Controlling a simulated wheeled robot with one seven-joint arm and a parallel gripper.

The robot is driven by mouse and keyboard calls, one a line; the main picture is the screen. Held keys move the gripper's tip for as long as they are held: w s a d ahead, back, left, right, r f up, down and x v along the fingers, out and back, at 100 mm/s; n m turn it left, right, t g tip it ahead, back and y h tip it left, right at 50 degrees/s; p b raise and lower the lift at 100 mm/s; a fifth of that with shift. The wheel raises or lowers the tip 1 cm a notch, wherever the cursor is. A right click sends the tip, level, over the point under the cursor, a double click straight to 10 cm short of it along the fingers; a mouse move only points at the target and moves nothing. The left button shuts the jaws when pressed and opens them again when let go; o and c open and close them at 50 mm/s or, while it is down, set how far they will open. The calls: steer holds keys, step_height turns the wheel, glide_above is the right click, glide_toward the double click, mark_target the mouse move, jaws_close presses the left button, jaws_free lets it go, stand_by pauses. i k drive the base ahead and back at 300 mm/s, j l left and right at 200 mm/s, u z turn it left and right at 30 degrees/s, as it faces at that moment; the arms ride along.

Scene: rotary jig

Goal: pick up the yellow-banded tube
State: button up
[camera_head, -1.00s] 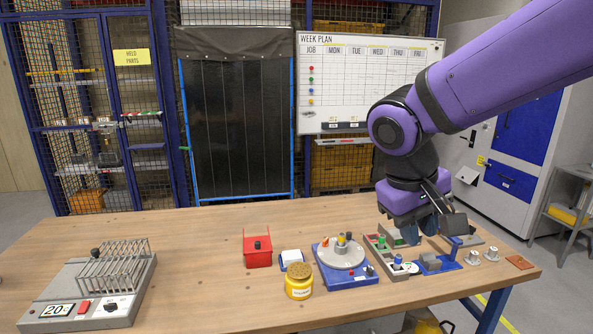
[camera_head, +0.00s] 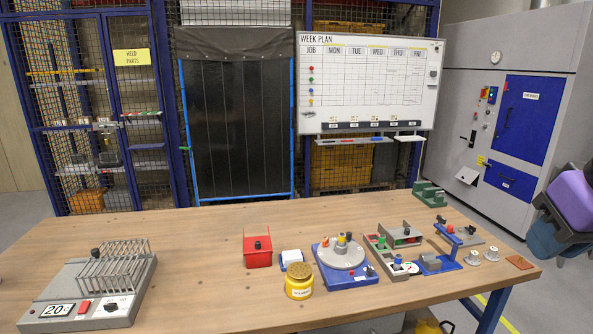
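A small yellow-topped piece (camera_head: 341,239) stands on the round grey plate of the blue-based rotary jig (camera_head: 347,278), right of the table's middle. It looks like the yellow-banded tube, but it is too small to be sure. An orange piece and a grey piece stand close to it on the plate.
A yellow jar (camera_head: 298,290), a white block (camera_head: 291,258) and a red holder (camera_head: 257,259) stand left of the jig. Grey trays (camera_head: 379,252) and a blue stand (camera_head: 437,267) crowd its right. A wire rack unit (camera_head: 60,290) is far left. The table's left middle is clear.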

mark_target(342, 238)
steer(key=j+u, duration=0.15)
steer(key=u, duration=0.3)
steer(key=i+j+u, duration=0.15)
steer(key=u, duration=0.3)
steer(key=i+j+u, duration=0.1)
steer(key=u, duration=0.35)
steer(key=z, duration=1.4)
steer(key=i+l+u, duration=0.15)
steer(key=l, duration=0.15)
steer(key=i+l+u, duration=0.1)
steer(key=l, duration=0.2)
steer(key=i+l+u, duration=0.15)
steer(key=l, duration=0.2)
steer(key=l+u, duration=0.1)
steer(key=l, duration=0.2)
steer(key=i+l+u, duration=0.3)
steer(key=i+l, duration=0.15)
